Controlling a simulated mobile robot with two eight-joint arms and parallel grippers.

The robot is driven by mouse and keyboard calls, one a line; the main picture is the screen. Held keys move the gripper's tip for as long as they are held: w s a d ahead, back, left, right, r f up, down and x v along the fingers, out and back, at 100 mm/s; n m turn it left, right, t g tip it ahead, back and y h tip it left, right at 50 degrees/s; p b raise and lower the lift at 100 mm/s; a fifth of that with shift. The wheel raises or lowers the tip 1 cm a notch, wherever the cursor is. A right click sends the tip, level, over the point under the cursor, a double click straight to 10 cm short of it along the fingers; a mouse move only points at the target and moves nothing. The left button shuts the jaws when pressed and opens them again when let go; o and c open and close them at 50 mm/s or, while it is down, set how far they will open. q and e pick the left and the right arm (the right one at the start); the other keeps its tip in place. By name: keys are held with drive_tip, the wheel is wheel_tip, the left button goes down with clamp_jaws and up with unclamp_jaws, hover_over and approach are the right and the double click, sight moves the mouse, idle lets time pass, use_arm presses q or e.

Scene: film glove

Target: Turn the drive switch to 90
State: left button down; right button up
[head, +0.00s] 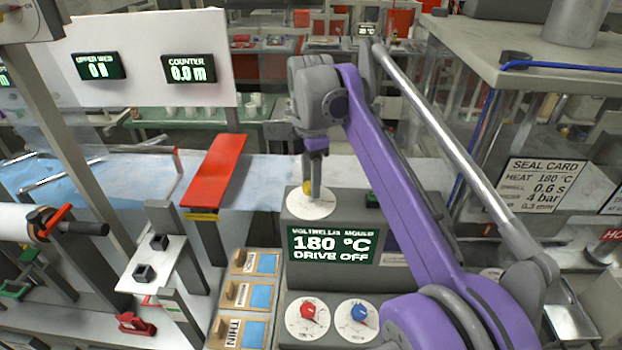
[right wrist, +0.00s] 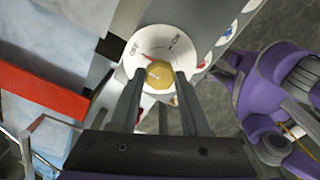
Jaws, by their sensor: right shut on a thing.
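The drive switch is a yellow knob (head: 308,187) on a white round dial (head: 318,205) on top of the grey control box (head: 300,234). The box's display (head: 332,245) reads 180 °C and DRIVE OFF. My right gripper (head: 311,183) points down and is shut on the knob. In the right wrist view, the yellow knob (right wrist: 160,74) sits between the two fingertips (right wrist: 158,78), over the white dial (right wrist: 140,50). Lettering on the dial's rim is partly readable, with OFF at its left side. My left gripper is in neither view.
A red dial (head: 307,312) and a blue dial (head: 358,312) sit below the display. Labelled wooden blocks (head: 244,293) stand left of the box. A red bar (head: 215,170) rises over the blue film. A SEAL CARD sign (head: 541,185) stands at right.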

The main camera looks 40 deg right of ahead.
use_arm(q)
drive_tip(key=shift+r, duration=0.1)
use_arm(e)
drive_tip(key=shift+m, duration=0.4)
clamp_jaws()
drive_tip(key=m, duration=0.3)
drive_tip(key=shift+m+p, duration=0.3)
drive_tip(key=m, duration=0.4)
drive_tip(key=shift+m, duration=0.3)
drive_tip(key=m, duration=0.4)
drive_tip(key=shift+p, duration=0.3)
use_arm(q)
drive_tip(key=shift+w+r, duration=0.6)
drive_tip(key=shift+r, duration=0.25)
use_arm(e)
drive_tip(key=m, duration=0.4)
drive_tip(key=shift+m, duration=0.4)
drive_tip(key=o, duration=1.2)
unclamp_jaws()
